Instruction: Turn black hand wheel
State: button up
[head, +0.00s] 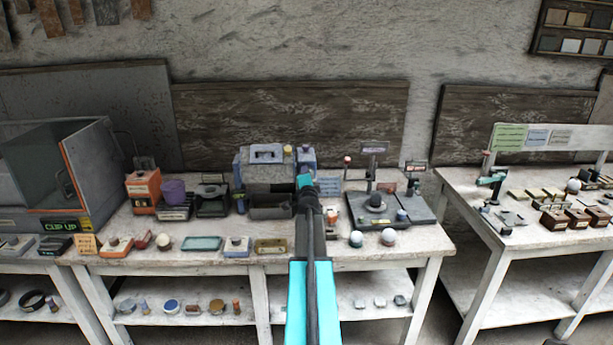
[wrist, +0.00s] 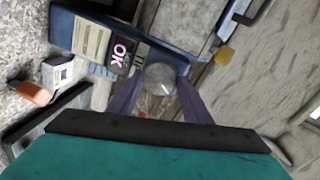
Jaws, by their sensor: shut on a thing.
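The hand wheel (wrist: 160,79) shows in the wrist view as a round dark-grey disc with a small pale mark, on the side of a blue machine (wrist: 83,38). My gripper (wrist: 161,86) is shut on it, one purple finger on each side. In the head view my gripper (head: 305,181) is at the right side of the blue-grey machine (head: 264,173) on the middle table. There the arm and gripper hide the wheel.
Right of my arm is a black board (head: 415,210) with a round knob and posts. Two pale spheres (head: 388,237) lie at the table's front. A second table (head: 470,205) is at the right.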

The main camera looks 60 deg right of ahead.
jog(key=shift+d+r+n+h+p, duration=0.15)
jog(key=shift+r+n+h+p, duration=0.15)
jog(key=shift+n+p, duration=1)
jog(key=n+p, duration=0.2)
jog(key=p, duration=0.1)
jog(key=shift+f+n+p, duration=0.1)
jog(key=shift+n+p, duration=0.2)
jog(key=shift+p, duration=0.1)
jog(key=shift+f, duration=0.1)
jog(key=o, duration=1.1)
jog(key=shift+f, duration=0.1)
jog(key=shift+c, duration=0.2)
jog(key=shift+g, duration=0.3)
jog(key=shift+f, duration=0.1)
